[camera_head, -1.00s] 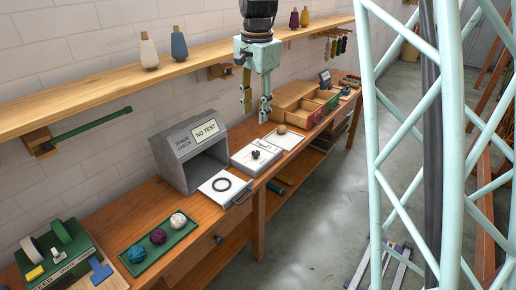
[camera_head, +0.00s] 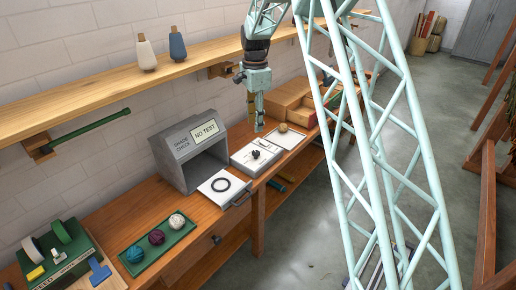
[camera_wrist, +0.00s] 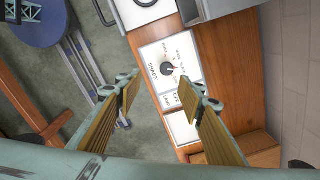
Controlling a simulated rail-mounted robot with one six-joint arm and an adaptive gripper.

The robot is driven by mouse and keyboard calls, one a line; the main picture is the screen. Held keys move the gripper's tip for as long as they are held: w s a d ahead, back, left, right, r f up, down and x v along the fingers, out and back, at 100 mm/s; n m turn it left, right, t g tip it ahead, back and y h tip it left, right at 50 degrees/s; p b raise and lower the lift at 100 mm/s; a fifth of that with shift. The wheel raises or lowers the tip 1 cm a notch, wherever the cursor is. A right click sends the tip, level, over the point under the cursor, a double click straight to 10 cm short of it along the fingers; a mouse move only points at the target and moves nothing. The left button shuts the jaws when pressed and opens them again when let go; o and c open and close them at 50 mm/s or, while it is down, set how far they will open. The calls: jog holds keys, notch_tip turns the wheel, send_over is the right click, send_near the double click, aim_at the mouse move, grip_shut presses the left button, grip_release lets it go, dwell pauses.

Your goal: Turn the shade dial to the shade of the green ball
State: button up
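The shade dial is a black knob (camera_head: 256,154) on a white panel (camera_head: 242,160) on the bench. In the wrist view the knob (camera_wrist: 168,68) has a pale pointer mark and printed words around it, too small to read surely. My gripper (camera_head: 258,118) hangs above the panel, apart from it. In the wrist view its fingers (camera_wrist: 158,88) are spread wide with nothing between them, and the knob shows beyond the gap. A teal ball (camera_head: 134,253), possibly the green one, lies on the green tray (camera_head: 142,266).
A grey shade-check box (camera_head: 171,160) reading "NO TEST" stands left of the panel, with a white plate and black ring (camera_head: 220,185) before it. Purple (camera_head: 157,237) and white (camera_head: 177,221) balls share the tray. A wooden shelf (camera_head: 110,87) runs above. Wooden drawers (camera_head: 288,98) stand behind.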

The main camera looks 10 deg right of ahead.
aim_at(256, 152)
jog(key=shift+m, duration=0.4)
jog(key=shift+w+d+f, duration=0.2)
jog(key=shift+w+f, duration=0.45)
jog(key=shift+f, duration=0.2)
jog(key=shift+w+d+f, duration=0.2)
jog(key=shift+w+f, duration=0.45)
jog(key=shift+f, duration=0.15)
jog(key=shift+f, duration=0.15)
jog(key=shift+f+b, duration=0.35)
jog(key=shift+f, duration=6.4)
jog(key=c, duration=0.8)
jog(key=shift+c, duration=0.2)
